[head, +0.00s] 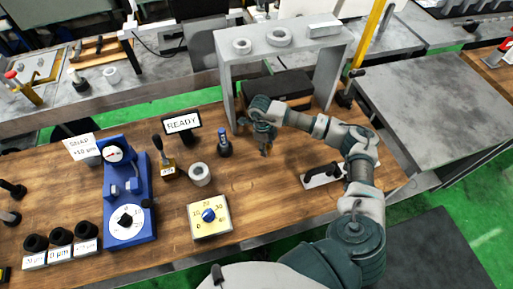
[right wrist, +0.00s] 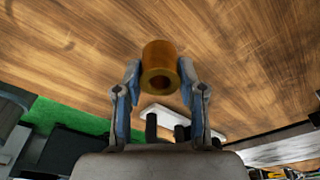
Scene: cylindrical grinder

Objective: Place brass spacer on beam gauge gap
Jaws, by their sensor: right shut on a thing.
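My right gripper (head: 264,146) is over the wooden bench in front of the grey frame. In the right wrist view its two fingers (right wrist: 158,90) are shut on the brass spacer (right wrist: 157,64), a short hollow cylinder with its bore facing the camera. The spacer is hard to make out in the head view. A white bar with dark upright parts (head: 322,176) lies to the right of the gripper, partly behind my right forearm; it also shows below the spacer in the right wrist view (right wrist: 205,132). I cannot tell whether it is the beam gauge. My left gripper is not in view.
A blue dial gauge (head: 128,190) stands at left with a SNAP card (head: 80,147). A READY sign (head: 182,124), a grey ring (head: 200,174) and a yellow dial box (head: 209,214) stand mid-bench. The grey frame (head: 226,75) stands behind. Bare wood lies right of the dial box.

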